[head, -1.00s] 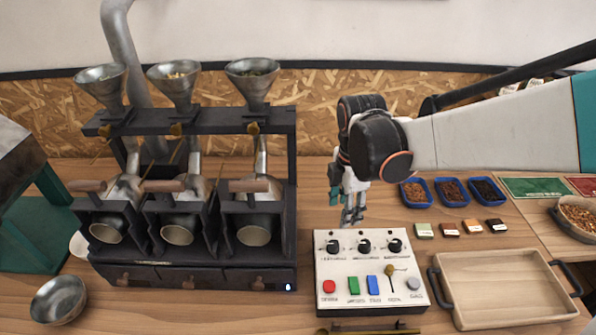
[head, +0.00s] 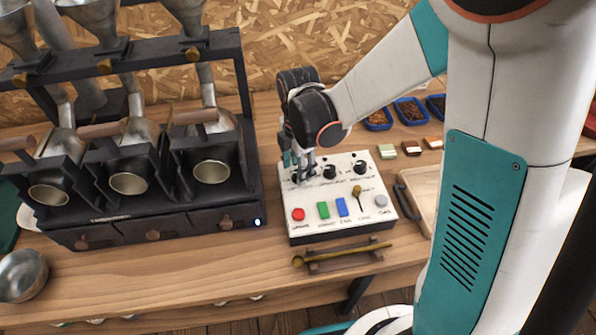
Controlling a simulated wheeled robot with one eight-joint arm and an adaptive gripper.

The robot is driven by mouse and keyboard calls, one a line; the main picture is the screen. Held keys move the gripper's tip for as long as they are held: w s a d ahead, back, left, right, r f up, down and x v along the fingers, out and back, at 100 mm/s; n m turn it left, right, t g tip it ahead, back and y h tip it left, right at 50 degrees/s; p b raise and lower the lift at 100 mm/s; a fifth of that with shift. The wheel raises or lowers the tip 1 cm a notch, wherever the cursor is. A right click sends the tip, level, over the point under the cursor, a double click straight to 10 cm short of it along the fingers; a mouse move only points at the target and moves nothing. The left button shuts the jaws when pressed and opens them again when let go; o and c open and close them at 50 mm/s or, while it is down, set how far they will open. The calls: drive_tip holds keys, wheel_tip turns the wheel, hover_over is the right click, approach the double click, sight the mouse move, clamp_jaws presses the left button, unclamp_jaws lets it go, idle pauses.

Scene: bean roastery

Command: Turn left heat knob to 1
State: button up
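A white control box (head: 309,232) stands on the wooden bench, right of the roaster. Along its back edge are black heat knobs: the middle knob (head: 330,172) and the right knob (head: 360,168) show clearly. The left knob is mostly hidden behind my fingers. My gripper (head: 303,178) points down over the box's back left corner, at the left knob. Its fingers are at or around that knob; I cannot tell whether they touch it or how far they are closed. The knob's setting is not readable.
The dark roaster (head: 152,222) stands close on the left. A brass scoop (head: 340,254) lies in front.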

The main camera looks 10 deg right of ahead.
drive_tip(key=shift+f, duration=0.65)
drive_tip(key=c, duration=1.1)
drive_tip(key=shift+m, duration=0.3)
drive_tip(key=m, duration=0.5)
drive_tip(key=shift+b, duration=0.3)
drive_tip(key=m, duration=0.6)
